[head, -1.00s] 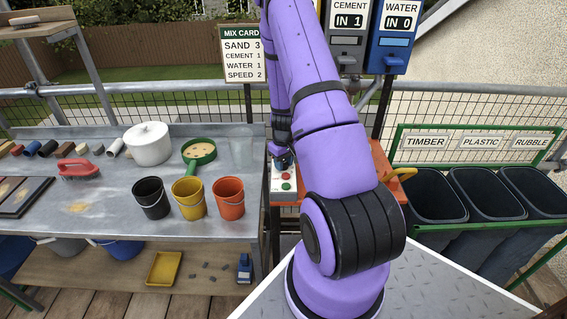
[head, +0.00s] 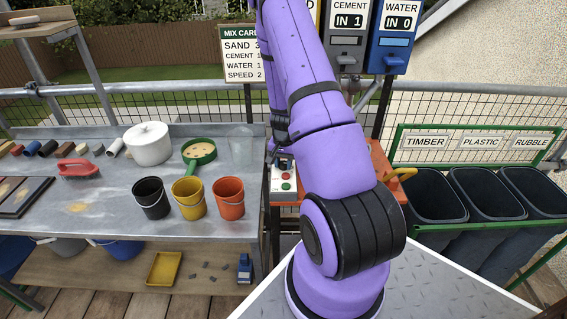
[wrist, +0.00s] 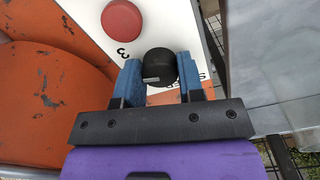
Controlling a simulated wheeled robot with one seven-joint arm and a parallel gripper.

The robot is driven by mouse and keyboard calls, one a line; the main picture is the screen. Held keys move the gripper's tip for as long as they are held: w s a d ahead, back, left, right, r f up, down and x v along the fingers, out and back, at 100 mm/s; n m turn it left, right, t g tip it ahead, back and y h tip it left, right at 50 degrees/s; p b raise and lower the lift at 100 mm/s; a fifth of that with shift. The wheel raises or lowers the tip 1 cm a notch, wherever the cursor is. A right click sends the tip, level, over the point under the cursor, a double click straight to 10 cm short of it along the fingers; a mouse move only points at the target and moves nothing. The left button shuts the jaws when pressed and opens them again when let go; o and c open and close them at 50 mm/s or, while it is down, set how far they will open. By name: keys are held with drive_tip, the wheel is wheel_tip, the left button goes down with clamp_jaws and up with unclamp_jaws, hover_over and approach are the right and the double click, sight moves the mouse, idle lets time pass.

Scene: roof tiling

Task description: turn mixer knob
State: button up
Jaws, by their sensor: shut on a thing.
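The mixer knob (wrist: 160,66) is a round black dial with a pale mark on its side, on a white control panel (wrist: 86,12). My gripper (wrist: 159,76) has its two blue fingers on either side of the knob and is shut on it. The panel's printed "3" and part of the word "SPEED" show beside the knob; the other markings are hidden. In the head view the panel (head: 277,195) shows left of my arm, with the gripper (head: 284,163) at its top. The mix card (head: 243,53) reads sand 3, cement 1, water 1, speed 2.
A red button (wrist: 122,19) sits near the knob, and the orange mixer body (wrist: 40,90) lies beside the panel. The cement dispenser (head: 348,35) reads IN 1 and the water dispenser (head: 395,35) reads IN 0. Several buckets stand on the bench (head: 100,215) at left.

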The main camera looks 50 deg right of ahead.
sight(283, 163)
drive_tip(key=shift+m, duration=2.3)
drive_tip(key=o, duration=0.9)
drive_tip(key=shift+r, duration=0.1)
wheel_tip(283, 163, up, 11)
drive_tip(key=shift+f, duration=0.2)
